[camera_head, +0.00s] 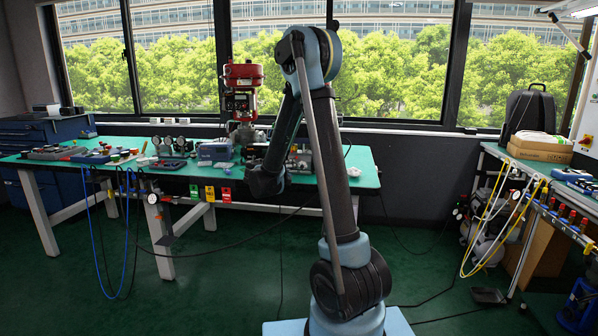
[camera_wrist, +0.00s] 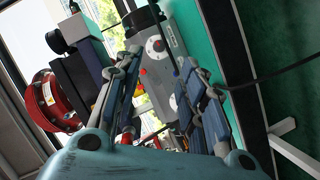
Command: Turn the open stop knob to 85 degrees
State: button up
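In the wrist view my gripper (camera_wrist: 161,60) is open, with its two blue and black fingers apart and nothing seen held between them. Beyond the fingers is a grey housing (camera_wrist: 182,40) with a round white-faced part (camera_wrist: 155,45) and a second round part (camera_wrist: 172,101) lower down. I cannot tell which part is the open stop knob. A red round housing (camera_wrist: 50,101) and a black box (camera_wrist: 82,82) are to the left. In the head view the red valve unit (camera_head: 243,76) stands on the bench, behind and left of my arm; my fingers are not distinguishable there.
The green-topped workbench (camera_head: 352,178) holds gauges (camera_head: 168,143), a blue-grey box (camera_head: 215,151) and small parts. Hoses hang at its front. A second bench (camera_head: 500,153) with a cardboard box (camera_head: 540,151) and backpack is at right. The green floor at lower left is clear.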

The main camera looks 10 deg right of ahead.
aim_at(301, 168)
jog(key=x, duration=1)
jog(key=shift+s, duration=0.1)
grip_shut()
